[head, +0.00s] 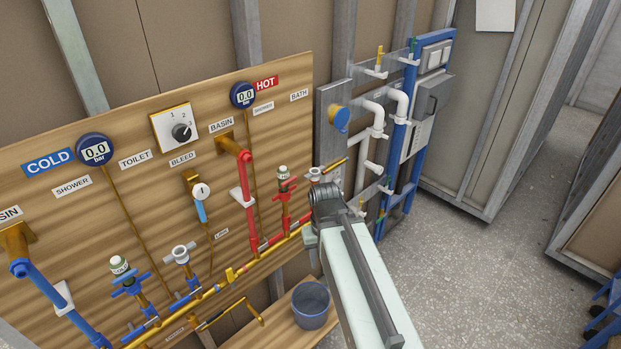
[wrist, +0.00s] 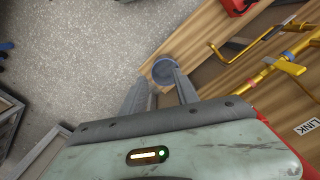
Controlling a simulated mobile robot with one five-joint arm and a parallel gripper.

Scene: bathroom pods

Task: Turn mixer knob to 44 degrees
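No knob bears a readable mixer label. A round blue-and-amber knob (head: 338,118) sits on the grey upright panel right of the wooden board in the head view. A black dial knob (head: 181,132) on a white plate marked with small numbers is on the board above BLEED. My gripper (wrist: 158,77) shows two grey fingers with a gap between them and nothing held. In the head view, my arm reaches up from the bottom to just below the blue-and-amber knob, apart from it; the fingertips are hidden there.
The wooden board (head: 90,235) carries red and blue pipes, valves and two round gauges (head: 95,150) reading 0.0. White pipes (head: 378,115) and a blue frame stand at right. A bucket (head: 311,305) sits on a low wooden shelf.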

